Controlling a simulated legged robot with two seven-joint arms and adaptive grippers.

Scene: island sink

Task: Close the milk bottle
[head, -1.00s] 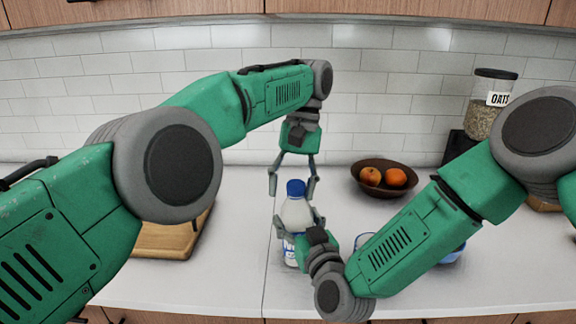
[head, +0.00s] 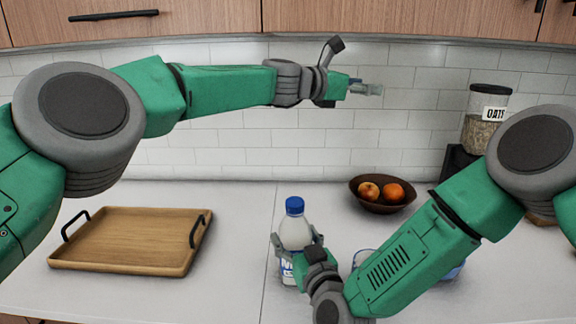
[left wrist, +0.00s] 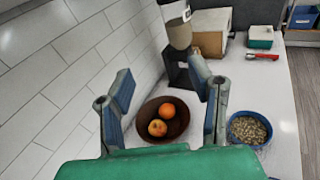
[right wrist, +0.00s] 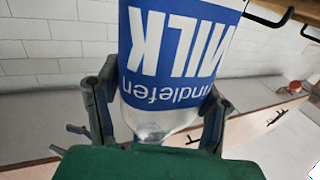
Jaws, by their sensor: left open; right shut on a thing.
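The milk bottle (head: 294,233) stands upright on the white counter in the head view, with a blue cap (head: 294,206) on its top. I cannot tell how tightly the cap sits. My right gripper (head: 298,243) is shut around the bottle's body and partly covers its label. In the right wrist view the blue and white label (right wrist: 180,45) fills the space between the fingers. My left gripper (head: 372,88) is raised high near the tiled wall, up and to the right of the bottle, well apart from it. It is open and empty in the left wrist view (left wrist: 163,88).
A wooden tray (head: 125,262) with black handles lies at the left. A brown bowl (head: 382,206) with fruit sits behind right, near the oats jar (head: 485,117). A blue bowl of cereal (left wrist: 248,130) is right of the fruit in the left wrist view.

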